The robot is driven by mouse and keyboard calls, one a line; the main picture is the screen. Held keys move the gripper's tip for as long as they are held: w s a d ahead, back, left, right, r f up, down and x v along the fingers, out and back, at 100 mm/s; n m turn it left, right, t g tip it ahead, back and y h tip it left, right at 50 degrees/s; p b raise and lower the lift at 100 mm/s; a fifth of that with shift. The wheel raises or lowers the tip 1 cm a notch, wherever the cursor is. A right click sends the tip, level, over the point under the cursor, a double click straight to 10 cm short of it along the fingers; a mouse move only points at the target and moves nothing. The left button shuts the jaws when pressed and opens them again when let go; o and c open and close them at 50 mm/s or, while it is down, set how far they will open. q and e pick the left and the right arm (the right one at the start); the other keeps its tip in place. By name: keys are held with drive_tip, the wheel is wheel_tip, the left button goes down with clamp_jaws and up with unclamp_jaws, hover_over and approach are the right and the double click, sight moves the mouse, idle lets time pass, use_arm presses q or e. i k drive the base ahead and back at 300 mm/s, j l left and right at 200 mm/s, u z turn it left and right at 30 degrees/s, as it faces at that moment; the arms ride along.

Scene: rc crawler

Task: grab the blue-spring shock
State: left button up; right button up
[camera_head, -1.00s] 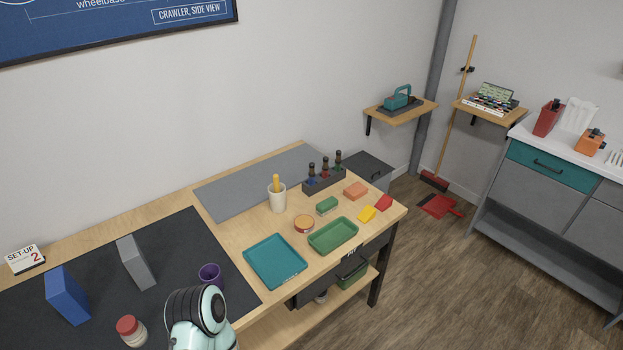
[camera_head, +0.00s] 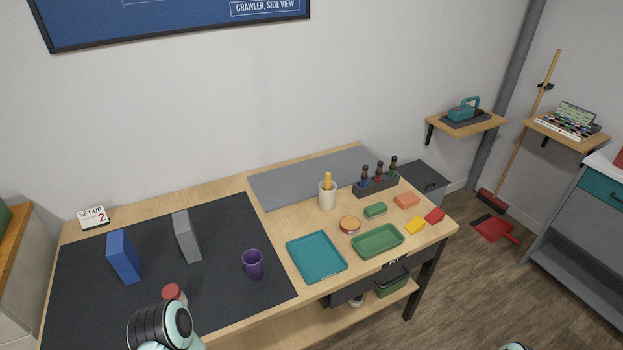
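A dark rack (camera_head: 377,187) stands at the back right of the workbench and holds several upright black-topped pieces that look like shocks. The leftmost one (camera_head: 364,177) shows a bluish lower part and appears to be the blue-spring shock. The one beside it looks reddish and the right one greenish, but they are small in the view. Part of one of my arms shows at the bottom left, and a sliver of my other arm at the bottom right edge. Neither gripper's fingers show.
A cream cup (camera_head: 327,196) stands left of the rack. A teal tray (camera_head: 316,257), a green tray (camera_head: 377,241) and small coloured blocks lie in front. A purple cup (camera_head: 253,264) and blue block (camera_head: 124,257) stand on the black mat (camera_head: 221,236). The grey mat (camera_head: 290,185) is largely clear.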

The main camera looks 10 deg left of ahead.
sight(364, 177)
drive_tip(key=l+u, duration=0.1)
drive_tip(key=u, duration=0.3)
drive_tip(key=l+u, duration=0.15)
drive_tip(key=u, duration=0.25)
drive_tip(key=l+u, duration=0.15)
drive_tip(key=u, duration=0.2)
drive_tip(key=l+u, duration=0.15)
drive_tip(key=u, duration=0.25)
drive_tip(key=k+l+u, duration=0.1)
drive_tip(key=l+u, duration=0.2)
drive_tip(key=k+l+u, duration=0.15)
drive_tip(key=l+u, duration=0.15)
drive_tip(key=k+l+u, duration=0.15)
drive_tip(key=l+u, duration=0.2)
drive_tip(key=k+l+u, duration=0.35)
drive_tip(key=k+l, duration=0.35)
drive_tip(key=k, duration=0.1)
